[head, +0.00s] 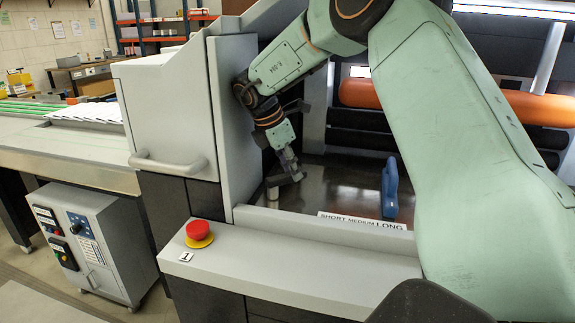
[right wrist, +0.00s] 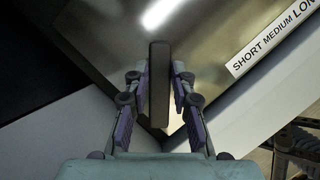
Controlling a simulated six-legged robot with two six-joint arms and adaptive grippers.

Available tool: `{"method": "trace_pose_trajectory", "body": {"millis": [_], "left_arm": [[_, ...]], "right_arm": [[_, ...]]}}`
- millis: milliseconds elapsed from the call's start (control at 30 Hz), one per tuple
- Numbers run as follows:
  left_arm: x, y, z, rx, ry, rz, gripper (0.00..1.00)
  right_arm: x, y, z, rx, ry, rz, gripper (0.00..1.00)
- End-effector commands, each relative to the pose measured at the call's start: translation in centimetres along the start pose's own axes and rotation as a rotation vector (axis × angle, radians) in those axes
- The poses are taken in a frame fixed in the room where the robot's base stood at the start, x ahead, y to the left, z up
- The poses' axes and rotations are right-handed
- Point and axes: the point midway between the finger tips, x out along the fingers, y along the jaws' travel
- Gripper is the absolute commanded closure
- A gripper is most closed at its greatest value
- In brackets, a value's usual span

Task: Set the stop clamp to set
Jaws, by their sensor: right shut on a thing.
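My right gripper (head: 288,172) reaches down into the machine's recess, low over a dark glossy plate (head: 335,178). In the right wrist view my right gripper (right wrist: 158,95) has its two fingers shut on the sides of an upright-looking dark grey bar (right wrist: 159,82), which I take to be the stop clamp's lever. In the head view the fingers mostly hide this bar. A small pale post (head: 272,193) stands just left of the fingertips. A blue upright piece (head: 390,188) stands on the plate farther right, apart from the gripper. My left gripper is not in view.
A label strip reading SHORT, MEDIUM, LONG (head: 362,221) runs along the plate's front edge. A red emergency button (head: 198,230) sits on the front ledge. Orange rollers (head: 365,93) lie behind. The grey housing wall (head: 232,130) is close left of the gripper.

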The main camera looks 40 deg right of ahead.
Motion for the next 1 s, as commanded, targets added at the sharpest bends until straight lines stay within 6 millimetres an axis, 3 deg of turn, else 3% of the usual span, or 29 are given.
{"method": "trace_pose_trajectory", "body": {"millis": [467, 500, 767, 1000], "left_arm": [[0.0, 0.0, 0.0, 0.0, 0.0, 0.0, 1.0], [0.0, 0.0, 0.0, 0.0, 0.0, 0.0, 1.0], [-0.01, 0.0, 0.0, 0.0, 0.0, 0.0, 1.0], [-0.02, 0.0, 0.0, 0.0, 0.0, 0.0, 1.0]], "right_arm": [[0.59, -0.4, 0.14, 0.007, -0.007, -0.02, 1.0], [0.6, -0.41, 0.13, 0.007, -0.007, -0.02, 0.74], [0.34, -0.28, 0.07, 0.008, -0.004, -0.013, 0.53], [0.19, -0.2, 0.04, 0.008, -0.004, -0.01, 0.53]]}}
